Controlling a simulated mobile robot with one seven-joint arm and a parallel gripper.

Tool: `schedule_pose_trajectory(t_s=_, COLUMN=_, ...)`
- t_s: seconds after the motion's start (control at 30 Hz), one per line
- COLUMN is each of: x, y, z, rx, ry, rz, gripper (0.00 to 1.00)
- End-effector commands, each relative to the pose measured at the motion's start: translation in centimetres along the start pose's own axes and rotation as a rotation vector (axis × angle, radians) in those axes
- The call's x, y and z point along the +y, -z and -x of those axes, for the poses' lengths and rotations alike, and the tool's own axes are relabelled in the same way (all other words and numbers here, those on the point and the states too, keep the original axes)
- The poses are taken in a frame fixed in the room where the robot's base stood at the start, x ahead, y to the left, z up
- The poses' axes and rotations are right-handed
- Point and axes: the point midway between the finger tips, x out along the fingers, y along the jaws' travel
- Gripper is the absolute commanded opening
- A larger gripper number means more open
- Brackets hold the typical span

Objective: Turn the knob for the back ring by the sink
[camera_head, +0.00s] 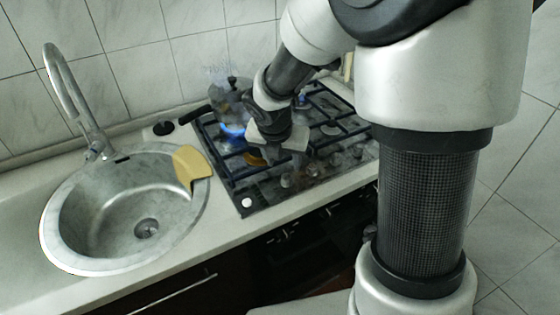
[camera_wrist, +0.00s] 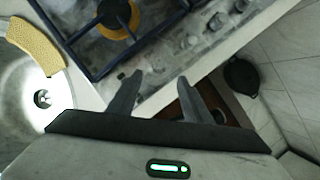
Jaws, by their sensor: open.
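The gas hob (camera_head: 262,200) is a dark panel with black grates, right of the sink. Its row of small knobs (camera_head: 286,181) runs along the front edge; knobs also show in the wrist view (camera_wrist: 191,41). The back ring by the sink has a blue flame (camera_head: 232,131) under a metal pot (camera_head: 230,100). My gripper (camera_wrist: 160,79) is open and empty, its fingers pointing towards the hob's front edge. In the head view my wrist hides part of the hob. I cannot tell which knob serves the back ring; the near finger may hide one.
A round steel sink (camera_head: 70,225) with a tall tap (camera_head: 75,95) is at left. A yellow cloth or sponge (camera_head: 190,168) lies over its right rim. A black pot handle (camera_head: 195,114) sticks out to the left. Dark cupboard fronts are below the counter (camera_head: 225,238).

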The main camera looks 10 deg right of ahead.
Motion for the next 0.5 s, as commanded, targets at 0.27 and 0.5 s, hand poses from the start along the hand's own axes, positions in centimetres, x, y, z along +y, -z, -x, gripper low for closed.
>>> schedule_pose_trajectory(t_s=0.27, x=0.0, y=0.2, z=-6.3, rx=0.002, ry=0.001, rz=0.0, gripper=0.45)
schedule_pose_trajectory(t_s=0.5, x=0.0, y=0.0, z=-9.0, rx=0.0, ry=0.001, rz=0.0, gripper=0.45)
